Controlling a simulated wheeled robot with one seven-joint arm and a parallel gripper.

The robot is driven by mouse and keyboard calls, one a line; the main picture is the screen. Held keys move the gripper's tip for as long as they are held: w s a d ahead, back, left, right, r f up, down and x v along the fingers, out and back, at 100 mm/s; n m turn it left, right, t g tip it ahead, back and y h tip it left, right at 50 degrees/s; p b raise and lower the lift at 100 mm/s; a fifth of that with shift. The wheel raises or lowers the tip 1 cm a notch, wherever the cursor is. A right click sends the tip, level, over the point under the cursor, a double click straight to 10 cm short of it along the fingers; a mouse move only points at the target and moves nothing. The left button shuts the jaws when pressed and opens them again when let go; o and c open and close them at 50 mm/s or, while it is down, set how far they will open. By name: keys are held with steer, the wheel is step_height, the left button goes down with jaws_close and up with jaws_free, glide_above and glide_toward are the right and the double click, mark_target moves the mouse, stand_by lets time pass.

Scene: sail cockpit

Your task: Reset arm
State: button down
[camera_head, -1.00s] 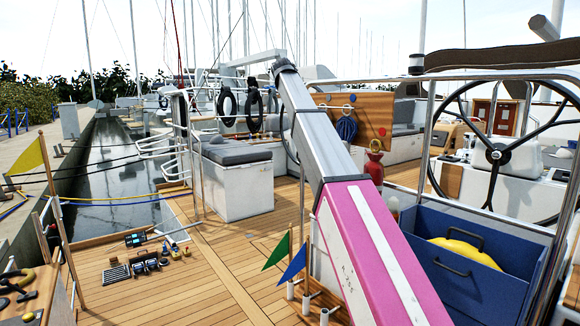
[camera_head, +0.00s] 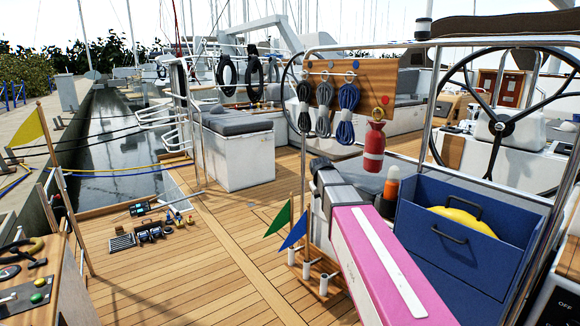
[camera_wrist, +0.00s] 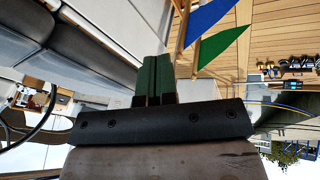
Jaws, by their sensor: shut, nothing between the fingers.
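My gripper (camera_wrist: 154,80) shows in the wrist view with its two dark green fingers together and nothing between them. The wrist picture is upside down, with sky at the bottom. A blue flag (camera_wrist: 208,18) and a green flag (camera_wrist: 222,46) hang close beside the fingers in that view. In the head view my pink and grey arm is folded low at the bottom right of centre, beside the green flag (camera_head: 278,219) and the blue flag (camera_head: 294,233). My gripper is hidden in the head view.
A blue bin (camera_head: 428,262) with a yellow item (camera_head: 462,221) stands right of my arm. Small hardware (camera_head: 148,230) lies on the deck. The deck (camera_head: 190,288) at front left is largely bare.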

steer(key=s+d+f+m+g+y, duration=0.1)
steer(key=s+d+f+g, duration=0.1)
steer(key=s+f, duration=0.8)
steer(key=s+d+f+m+g, duration=0.2)
steer(key=s+f, duration=0.9)
steer(key=s, duration=0.6)
steer(key=shift+s+d+m+y, duration=0.15)
steer(key=shift+d+m+y, duration=0.15)
steer(key=shift+d+y, duration=0.15)
